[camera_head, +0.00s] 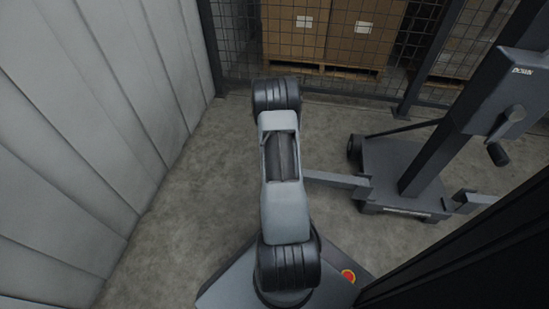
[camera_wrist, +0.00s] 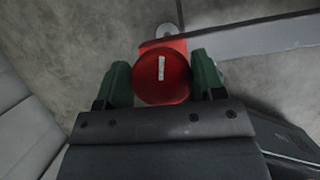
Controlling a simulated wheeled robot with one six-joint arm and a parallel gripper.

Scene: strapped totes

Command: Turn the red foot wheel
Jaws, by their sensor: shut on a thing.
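The red foot wheel (camera_wrist: 162,78) shows in the wrist view as a round red knob with a short white mark that stands nearly upright. My gripper (camera_wrist: 164,80) has its two green fingers on either side of the wheel, shut on it. Behind the wheel is a red block at the end of a grey beam (camera_wrist: 250,38). In the head view the wheel and my gripper are hidden behind my arm. The grey leg (camera_head: 338,180) beside my arm shows there.
A dark lift stand with a crank (camera_head: 497,152) and a "DOWN" label stands at the right on its base (camera_head: 400,188). A grey panelled wall (camera_head: 90,130) is at the left. A mesh fence (camera_head: 235,45) with boxes (camera_head: 295,32) behind it closes the back. Concrete floor lies open between.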

